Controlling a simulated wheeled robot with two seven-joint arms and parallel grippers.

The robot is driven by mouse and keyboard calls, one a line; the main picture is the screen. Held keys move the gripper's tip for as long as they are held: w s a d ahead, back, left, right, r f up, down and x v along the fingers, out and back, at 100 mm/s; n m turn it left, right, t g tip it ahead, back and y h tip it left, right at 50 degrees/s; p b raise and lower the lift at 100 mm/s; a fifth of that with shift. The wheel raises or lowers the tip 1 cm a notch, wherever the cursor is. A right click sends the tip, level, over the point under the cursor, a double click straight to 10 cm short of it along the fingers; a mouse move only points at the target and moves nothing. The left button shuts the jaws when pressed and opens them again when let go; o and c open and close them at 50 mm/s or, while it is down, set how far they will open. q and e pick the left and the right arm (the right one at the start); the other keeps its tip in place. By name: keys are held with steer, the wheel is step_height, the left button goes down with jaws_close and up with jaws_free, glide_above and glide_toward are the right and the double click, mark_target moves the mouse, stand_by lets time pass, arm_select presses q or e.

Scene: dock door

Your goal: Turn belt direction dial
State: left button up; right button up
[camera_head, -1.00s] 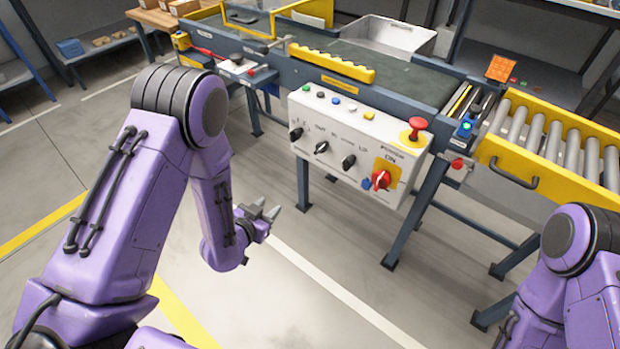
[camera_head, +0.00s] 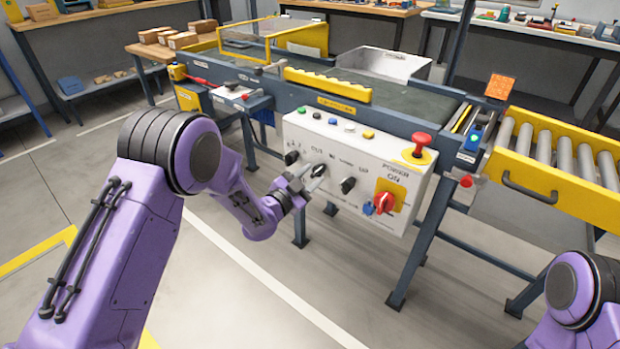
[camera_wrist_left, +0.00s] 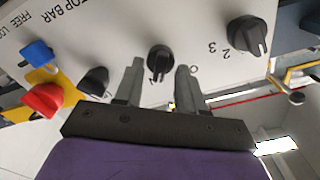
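The white control panel (camera_head: 350,160) on the conveyor's front carries three black dials in a row. The middle dial (camera_head: 318,170), by the "OUT" lettering, also shows in the left wrist view (camera_wrist_left: 160,60). My left gripper (camera_head: 298,180) is at the panel in front of this dial. In the wrist view its two fingers (camera_wrist_left: 159,72) are open, one on each side of the dial, with gaps visible; I cannot tell how deep they reach. The dial marked 1 2 3 (camera_wrist_left: 248,38) and the third dial (camera_wrist_left: 94,82) stand on either side. My right gripper is out of view.
A red rotary switch (camera_head: 384,203) on a yellow plate and a red mushroom button (camera_head: 421,143) are at the panel's right. Small coloured buttons line its top. A yellow-sided roller section (camera_head: 560,180) lies to the right. Open floor is in front.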

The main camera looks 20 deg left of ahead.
arm_select(q)
jaws_close()
steer(key=shift+n, duration=0.3)
steer(key=n+p, duration=0.2)
steer(key=n, duration=0.3)
steer(key=shift+a, duration=0.15)
steer(key=shift+n+p, duration=0.85)
steer(key=shift+n, duration=2.35)
steer(key=shift+f, duration=0.1)
jaws_free()
steer(key=shift+a, duration=0.1)
